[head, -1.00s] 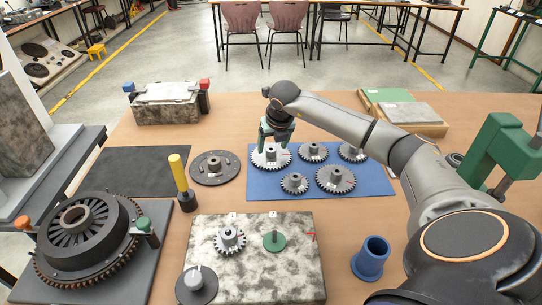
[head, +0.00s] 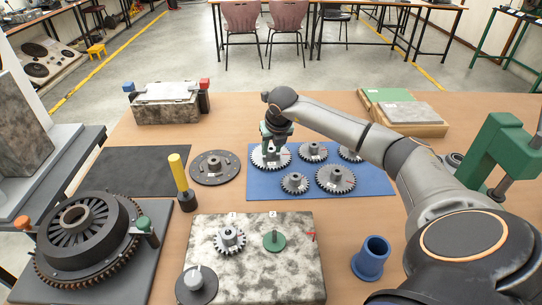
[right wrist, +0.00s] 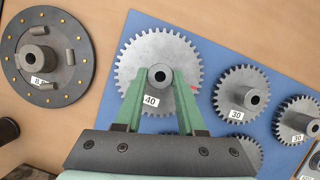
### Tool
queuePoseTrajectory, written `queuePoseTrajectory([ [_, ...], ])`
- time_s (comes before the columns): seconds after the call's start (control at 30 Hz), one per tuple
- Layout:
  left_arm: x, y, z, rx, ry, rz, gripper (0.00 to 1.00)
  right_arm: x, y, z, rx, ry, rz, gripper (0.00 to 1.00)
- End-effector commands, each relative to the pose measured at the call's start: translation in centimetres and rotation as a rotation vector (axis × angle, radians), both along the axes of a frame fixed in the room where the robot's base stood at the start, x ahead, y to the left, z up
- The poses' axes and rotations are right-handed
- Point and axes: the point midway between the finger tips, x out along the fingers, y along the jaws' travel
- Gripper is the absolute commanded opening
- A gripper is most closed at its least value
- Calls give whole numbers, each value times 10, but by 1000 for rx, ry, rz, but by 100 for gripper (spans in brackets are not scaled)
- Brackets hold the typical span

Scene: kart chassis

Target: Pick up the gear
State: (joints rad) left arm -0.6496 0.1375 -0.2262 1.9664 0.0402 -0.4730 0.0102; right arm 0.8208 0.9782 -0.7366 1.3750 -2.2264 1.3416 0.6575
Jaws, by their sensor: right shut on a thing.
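The large grey gear (head: 258,161) lies at the back left of the blue mat (head: 375,186). In the right wrist view this gear (right wrist: 181,50) carries a label reading 40 and a raised hub. My right gripper (head: 273,154) is above it, with its green fingers down at the gear. In the right wrist view the fingertips of the right gripper (right wrist: 160,76) are on both sides of the hub, shut on it. The gear appears flat at mat level; I cannot tell any lift. My left gripper is not in view.
Several smaller gears lie on the mat, among them one labelled 30 (right wrist: 243,90). A dark round plate (head: 215,168) lies left of the mat. A stone block (head: 255,262) with two posts, a yellow-handled tool (head: 179,172) and a blue cup (head: 371,258) stand nearer.

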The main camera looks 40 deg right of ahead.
Motion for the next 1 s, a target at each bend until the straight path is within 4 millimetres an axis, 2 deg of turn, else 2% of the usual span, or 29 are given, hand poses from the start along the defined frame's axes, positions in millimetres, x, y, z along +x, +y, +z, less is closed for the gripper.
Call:
queuePoseTrajectory([
  [0.1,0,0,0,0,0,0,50,0,0,0,0,0,0,0],
  [1.0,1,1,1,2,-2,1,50,0,0,1,0,-1,-1,0],
])
